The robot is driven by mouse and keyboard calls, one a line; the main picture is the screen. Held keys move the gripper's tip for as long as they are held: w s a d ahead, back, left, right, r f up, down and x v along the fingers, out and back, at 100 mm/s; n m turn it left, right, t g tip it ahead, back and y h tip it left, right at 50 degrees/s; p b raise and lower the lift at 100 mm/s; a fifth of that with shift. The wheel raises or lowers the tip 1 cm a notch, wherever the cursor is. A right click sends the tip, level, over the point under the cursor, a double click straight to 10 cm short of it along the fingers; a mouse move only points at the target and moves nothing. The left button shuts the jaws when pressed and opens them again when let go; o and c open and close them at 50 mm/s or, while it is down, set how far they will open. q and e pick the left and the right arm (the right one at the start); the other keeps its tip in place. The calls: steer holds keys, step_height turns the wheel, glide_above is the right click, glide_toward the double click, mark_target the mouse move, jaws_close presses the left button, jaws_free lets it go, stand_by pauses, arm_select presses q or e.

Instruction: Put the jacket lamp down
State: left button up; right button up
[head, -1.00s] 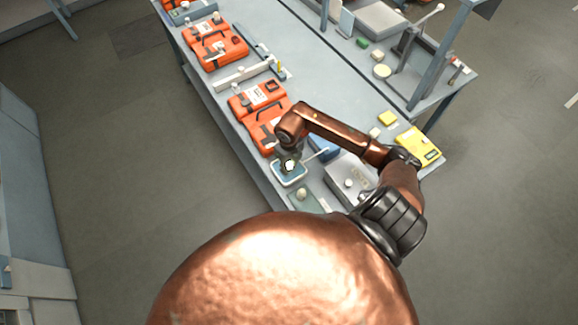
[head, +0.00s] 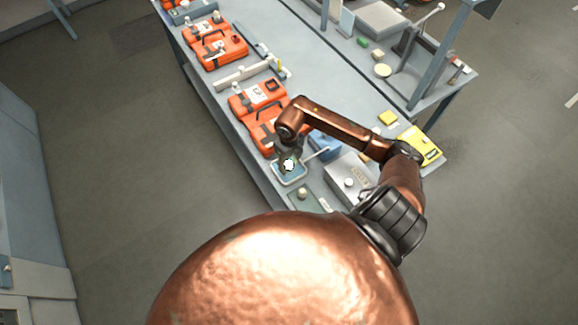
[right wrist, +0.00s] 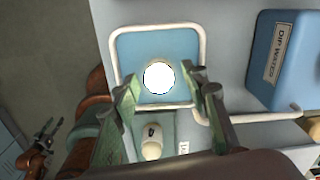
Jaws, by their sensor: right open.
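The jacket lamp, a bright white glowing disc (right wrist: 159,77), is over the blue pad of a white-rimmed tray (right wrist: 199,38) in the right wrist view. It looks to rest on the pad, but its underside is hidden. My right gripper (right wrist: 158,88) is open, with a finger on each side of the lamp and gaps between. In the head view the lamp is a white spot (head: 288,164) under my right wrist, over the tray (head: 277,178). My left gripper (right wrist: 47,132) shows small and low at the left of the right wrist view.
A blue box (right wrist: 285,60) stands right of the tray. A pale knob-like piece (right wrist: 152,146) is close below the tray. Orange cases (head: 218,46) line the bench's left edge. A grey metal box (head: 345,178) and yellow case (head: 420,146) lie to the right.

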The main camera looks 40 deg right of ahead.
mark_target(289, 164)
step_height(289, 164, up, 10)
steer(key=shift+f+b, duration=0.1)
steer(key=shift+b, duration=0.5)
steer(key=shift+a, duration=0.1)
stand_by(0.8)
